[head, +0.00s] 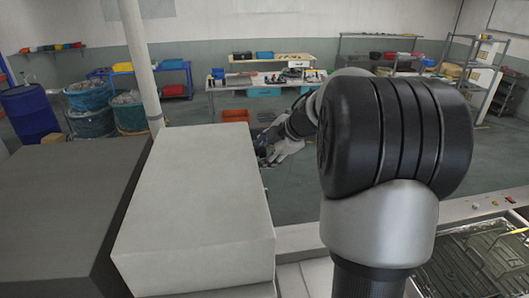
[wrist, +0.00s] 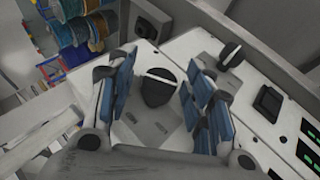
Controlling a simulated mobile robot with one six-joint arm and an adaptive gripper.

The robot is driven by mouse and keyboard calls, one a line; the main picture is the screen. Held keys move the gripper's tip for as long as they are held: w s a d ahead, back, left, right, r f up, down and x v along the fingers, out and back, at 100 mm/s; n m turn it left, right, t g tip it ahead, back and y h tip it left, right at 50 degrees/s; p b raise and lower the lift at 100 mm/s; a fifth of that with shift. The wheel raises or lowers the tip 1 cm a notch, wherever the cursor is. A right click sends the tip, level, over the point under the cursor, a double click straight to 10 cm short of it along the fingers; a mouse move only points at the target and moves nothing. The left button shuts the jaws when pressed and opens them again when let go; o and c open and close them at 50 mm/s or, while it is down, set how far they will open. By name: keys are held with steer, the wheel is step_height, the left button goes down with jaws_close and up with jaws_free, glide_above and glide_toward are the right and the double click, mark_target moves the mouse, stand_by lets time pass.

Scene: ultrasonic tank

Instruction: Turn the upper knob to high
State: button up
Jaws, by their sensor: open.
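A black round knob (wrist: 157,92) with a white line across its top shows in the wrist view on a pale panel. It lies between the two blue-padded fingers of my gripper (wrist: 156,86), which are apart, with a visible gap on each side. A second black knob (wrist: 231,53) is up and to the right, outside the fingers. I cannot tell for sure which knob is the upper one. In the head view my gripper (head: 276,150) is small, beyond the white box and partly hidden; the knobs do not show there.
A black rocker switch (wrist: 268,102) and green displays (wrist: 309,153) are right of the knobs. In the head view a white box (head: 195,205) stands beside my arm, and an open tank (head: 485,255) is at the lower right. Open floor lies behind.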

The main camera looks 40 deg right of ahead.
steer(key=v, duration=1.2)
steer(key=shift+s, duration=0.1)
